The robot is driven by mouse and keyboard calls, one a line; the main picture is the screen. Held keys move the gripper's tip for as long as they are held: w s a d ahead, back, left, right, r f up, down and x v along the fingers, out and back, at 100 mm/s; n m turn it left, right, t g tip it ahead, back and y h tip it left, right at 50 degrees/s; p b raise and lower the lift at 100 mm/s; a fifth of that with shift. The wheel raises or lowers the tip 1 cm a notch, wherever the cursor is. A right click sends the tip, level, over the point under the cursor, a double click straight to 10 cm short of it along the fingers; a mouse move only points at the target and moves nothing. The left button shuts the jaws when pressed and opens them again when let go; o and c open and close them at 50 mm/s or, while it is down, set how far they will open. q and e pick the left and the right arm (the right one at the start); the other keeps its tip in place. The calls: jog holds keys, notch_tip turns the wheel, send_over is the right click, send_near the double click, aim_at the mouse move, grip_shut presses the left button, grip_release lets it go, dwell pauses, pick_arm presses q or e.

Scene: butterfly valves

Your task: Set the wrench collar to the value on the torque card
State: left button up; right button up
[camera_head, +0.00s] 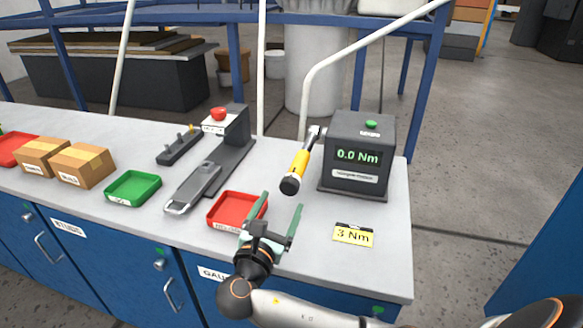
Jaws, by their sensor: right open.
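The torque card (353,234) is a yellow card reading "3 Nm", lying flat at the front right of the bench. The torque wrench (300,165) has a yellow body and a black end, and its silver head meets the left side of the dark tester box (357,150). The tester's display reads "0.0 Nm". The wrench's black end (290,184) points toward me; any scale on it is too small to read. My right gripper (283,204) is open and empty, short of the wrench's black end and beside the red tray. My left gripper is not in view.
A red tray (216,222) lies just left of my right gripper, with a green tray (112,193) farther left. A grey fixture with a red button (218,113) stands behind them. Cardboard boxes (84,172) sit at the left. The bench around the card is clear.

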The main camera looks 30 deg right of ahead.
aim_at(295, 174)
jog(key=shift+w+d+r, duration=0.2)
jog(key=shift+w+d, duration=0.2)
jog(key=shift+d, duration=0.2)
jog(key=x, duration=1)
jog(key=shift+w+d+f, duration=0.1)
jog(key=shift+w+d, duration=0.15)
grip_shut()
